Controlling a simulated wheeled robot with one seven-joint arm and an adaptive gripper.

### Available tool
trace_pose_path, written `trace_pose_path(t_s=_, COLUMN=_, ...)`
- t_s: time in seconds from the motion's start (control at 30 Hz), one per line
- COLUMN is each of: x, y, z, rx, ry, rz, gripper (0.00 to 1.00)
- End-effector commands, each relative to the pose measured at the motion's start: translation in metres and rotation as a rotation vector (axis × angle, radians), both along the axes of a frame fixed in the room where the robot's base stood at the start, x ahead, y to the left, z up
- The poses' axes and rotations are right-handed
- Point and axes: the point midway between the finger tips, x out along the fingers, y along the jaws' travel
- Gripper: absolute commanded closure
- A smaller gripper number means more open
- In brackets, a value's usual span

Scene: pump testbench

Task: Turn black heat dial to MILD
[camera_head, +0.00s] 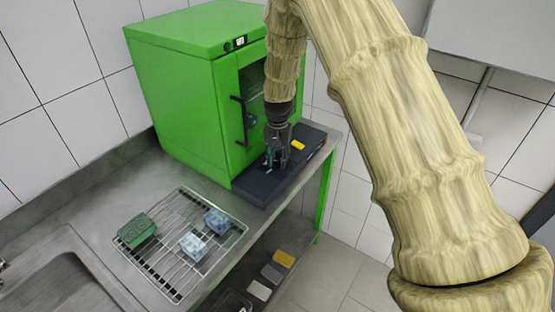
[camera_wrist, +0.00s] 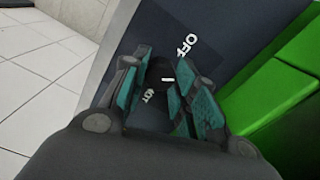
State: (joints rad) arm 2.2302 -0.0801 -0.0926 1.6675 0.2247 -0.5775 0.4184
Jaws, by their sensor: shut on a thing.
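The black heat dial (camera_wrist: 161,73) sits on a dark panel (camera_wrist: 235,30) in the wrist view, between the fingers of my gripper (camera_wrist: 160,92). A short white mark shows on the dial. The word OFF is printed on the panel beyond it, and another label, partly covered by a finger, shows nearer my gripper. I cannot read that label fully. In the head view my gripper (camera_head: 275,158) points down at the dark panel (camera_head: 262,187) in front of the green cabinet, shut on the dial, which my fingers hide there.
The green cabinet (camera_head: 180,85) has a black door handle (camera_head: 240,120) close left of my gripper. A yellow piece (camera_head: 298,145) lies on the panel to the right. A wire rack (camera_head: 180,285) with a green block (camera_head: 137,231) and two bluish blocks stands on the counter at left.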

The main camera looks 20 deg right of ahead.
Motion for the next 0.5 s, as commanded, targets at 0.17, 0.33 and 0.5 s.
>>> trace_pose_path(t_s=0.17, x=-0.0003, y=-0.0006, z=-0.0009, rx=-0.002, ry=0.000, rz=-0.165, gripper=0.95)
trace_pose_path(t_s=0.33, x=-0.0004, y=-0.0003, z=-0.0010, rx=-0.001, ry=0.000, rz=-0.310, gripper=0.95)
trace_pose_path(t_s=0.5, x=-0.0007, y=-0.0005, z=-0.0010, rx=-0.001, ry=0.001, rz=-0.427, gripper=0.95)
